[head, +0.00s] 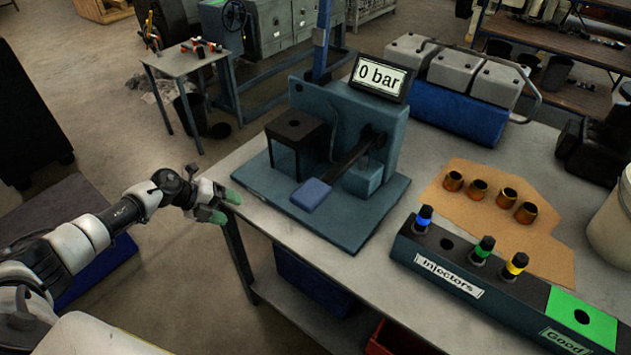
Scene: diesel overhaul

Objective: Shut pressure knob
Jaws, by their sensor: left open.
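A blue-green pressure tester (385,135) stands on the workbench, with a display (380,78) on top that reads "0 bar". A dark round part (372,136) on its front face may be the pressure knob, but I cannot tell for sure. A dark lever with a blue grip (311,195) slants down to the front left from there. My left gripper (223,206), with green fingertips, is open and empty at the bench's left edge, left of the tester and apart from it. My right gripper is out of view.
An injector rack (450,276) with blue, green and yellow-banded injectors stands at the front right. Several brass cups (478,189) sit on a brown sheet (540,245). A grey-and-blue engine part (455,110) stands behind. Bare bench top (345,268) lies before the tester.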

